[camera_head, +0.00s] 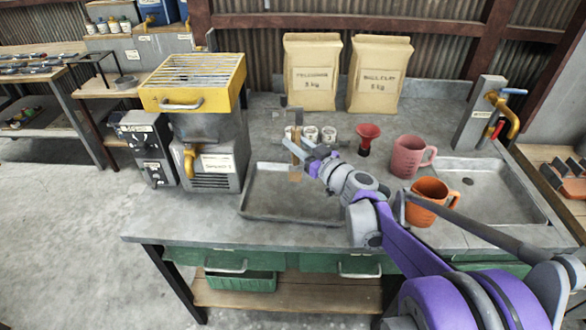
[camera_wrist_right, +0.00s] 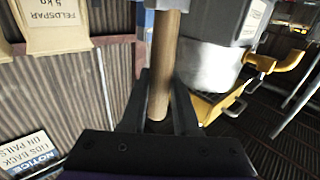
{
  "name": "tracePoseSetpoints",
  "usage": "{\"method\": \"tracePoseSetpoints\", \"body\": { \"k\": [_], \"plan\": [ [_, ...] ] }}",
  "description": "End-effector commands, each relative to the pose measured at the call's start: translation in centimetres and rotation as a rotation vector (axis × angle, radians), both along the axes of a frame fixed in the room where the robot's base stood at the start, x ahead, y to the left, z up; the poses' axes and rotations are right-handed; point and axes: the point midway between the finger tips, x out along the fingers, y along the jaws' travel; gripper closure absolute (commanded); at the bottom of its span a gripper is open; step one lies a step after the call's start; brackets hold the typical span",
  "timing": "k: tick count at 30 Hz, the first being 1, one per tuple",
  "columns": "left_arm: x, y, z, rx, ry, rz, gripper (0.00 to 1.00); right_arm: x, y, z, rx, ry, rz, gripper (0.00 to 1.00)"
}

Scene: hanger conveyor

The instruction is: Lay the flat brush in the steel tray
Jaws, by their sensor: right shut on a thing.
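The flat brush (camera_head: 296,170) is held by my right gripper (camera_head: 305,156). The gap between brush and tray floor is hard to judge. My left gripper is not in view.
A pink mug (camera_head: 408,157) and an orange mug (camera_head: 430,194) stand to the right. A yellow-topped machine (camera_head: 205,125) stands left of the tray. Two paper bags (camera_head: 312,72) stand behind.

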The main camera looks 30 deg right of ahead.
Motion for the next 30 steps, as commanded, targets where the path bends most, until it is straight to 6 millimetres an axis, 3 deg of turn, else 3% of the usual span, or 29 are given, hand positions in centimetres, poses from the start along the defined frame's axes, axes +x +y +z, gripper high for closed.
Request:
{"method": "tracePoseSetpoints", "body": {
  "k": [14,26,27,30],
  "plan": [
    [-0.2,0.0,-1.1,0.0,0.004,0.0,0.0,0.1,0.0,-5.6,0.001,0.0,0.001,1.0],
    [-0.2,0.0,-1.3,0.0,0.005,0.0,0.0,0.0,0.0,-6.2,0.001,0.0,0.001,1.0],
    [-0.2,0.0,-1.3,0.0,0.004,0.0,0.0,0.0,0.0,-6.1,0.001,0.0,0.001,0.65],
    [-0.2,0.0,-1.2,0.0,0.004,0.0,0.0,0.0,0.0,-6.1,0.001,0.0,0.001,0.47]
  ]
}}
